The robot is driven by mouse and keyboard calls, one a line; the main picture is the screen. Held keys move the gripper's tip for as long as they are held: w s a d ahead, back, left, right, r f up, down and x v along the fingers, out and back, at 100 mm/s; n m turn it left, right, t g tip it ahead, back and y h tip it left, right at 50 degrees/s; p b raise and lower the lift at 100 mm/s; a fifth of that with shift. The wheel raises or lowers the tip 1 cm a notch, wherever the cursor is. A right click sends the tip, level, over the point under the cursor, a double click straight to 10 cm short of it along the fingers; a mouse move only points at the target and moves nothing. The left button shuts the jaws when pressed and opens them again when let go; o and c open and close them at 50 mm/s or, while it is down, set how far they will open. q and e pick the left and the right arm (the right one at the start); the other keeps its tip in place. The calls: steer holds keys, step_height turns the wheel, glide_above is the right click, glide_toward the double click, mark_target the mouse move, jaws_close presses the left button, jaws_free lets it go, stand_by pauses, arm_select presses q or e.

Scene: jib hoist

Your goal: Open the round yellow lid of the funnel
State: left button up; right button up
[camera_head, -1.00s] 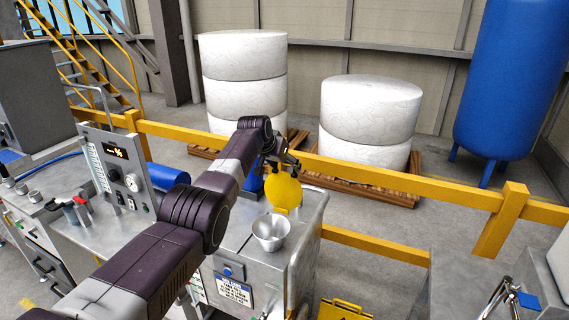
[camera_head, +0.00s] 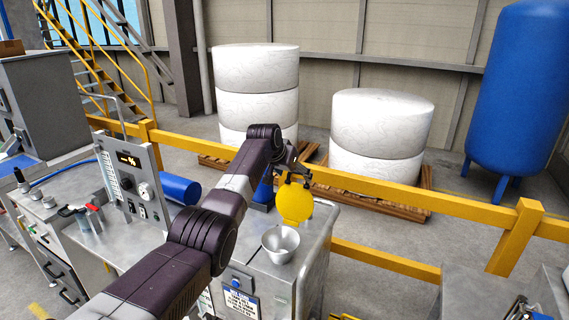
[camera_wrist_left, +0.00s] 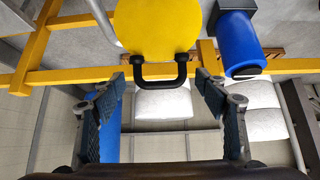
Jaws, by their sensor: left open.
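The round yellow lid (camera_head: 295,204) stands upright behind the metal funnel (camera_head: 281,243), so the funnel's mouth is uncovered. The funnel sits on top of the steel machine cabinet. In the left wrist view the lid (camera_wrist_left: 158,28) shows at the top with its black handle (camera_wrist_left: 160,78) toward my gripper. My left gripper (camera_head: 292,172) is just above and behind the lid in the head view.
A control panel with a display (camera_head: 130,185) and a blue cylinder (camera_head: 180,188) stand left of the funnel. A yellow rail (camera_head: 400,194) runs behind the machine. White rolls (camera_head: 380,130) on pallets and a blue tank (camera_head: 520,90) stand beyond it.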

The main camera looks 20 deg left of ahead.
arm_select(q)
steer(key=v, duration=1.1)
steer(key=shift+c, duration=0.4)
